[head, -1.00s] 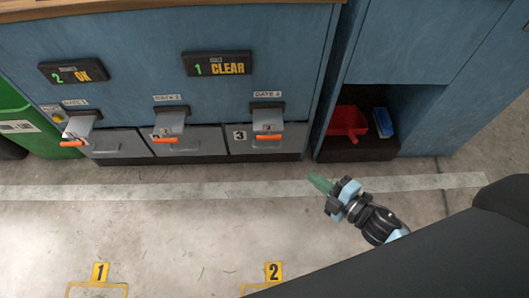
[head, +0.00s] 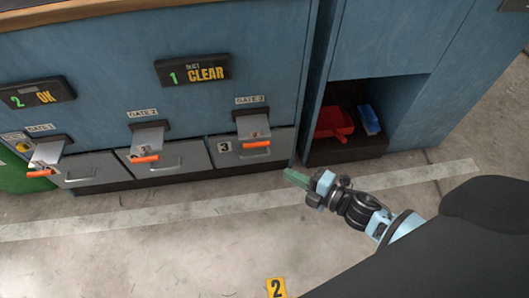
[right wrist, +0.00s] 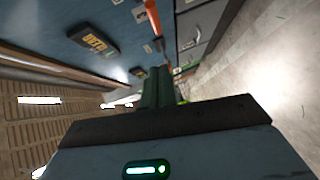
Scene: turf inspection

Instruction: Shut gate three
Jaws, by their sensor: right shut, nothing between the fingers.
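Gate three (head: 253,125) is a grey plate that sticks out of a dark slot under its label (head: 249,100), with an orange grip (head: 256,145) at its front edge. It is on the blue cabinet, above the grey bin front marked 3 (head: 282,147). My right gripper (head: 295,177) has green fingers, shut and empty, and appears below and right of the gate, apart from it. The fingers also show in the right wrist view (right wrist: 157,88), with an orange grip (right wrist: 153,17) above them; I cannot tell which gate it belongs to. My left gripper is not in view.
Gate two (head: 147,138) and gate one (head: 47,153) stick out similarly to the left. Displays read CLEAR (head: 193,72) and OK (head: 38,93). A red scoop (head: 332,123) and a blue item (head: 370,119) lie in an open cubby at right. The floor in front is mostly clear.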

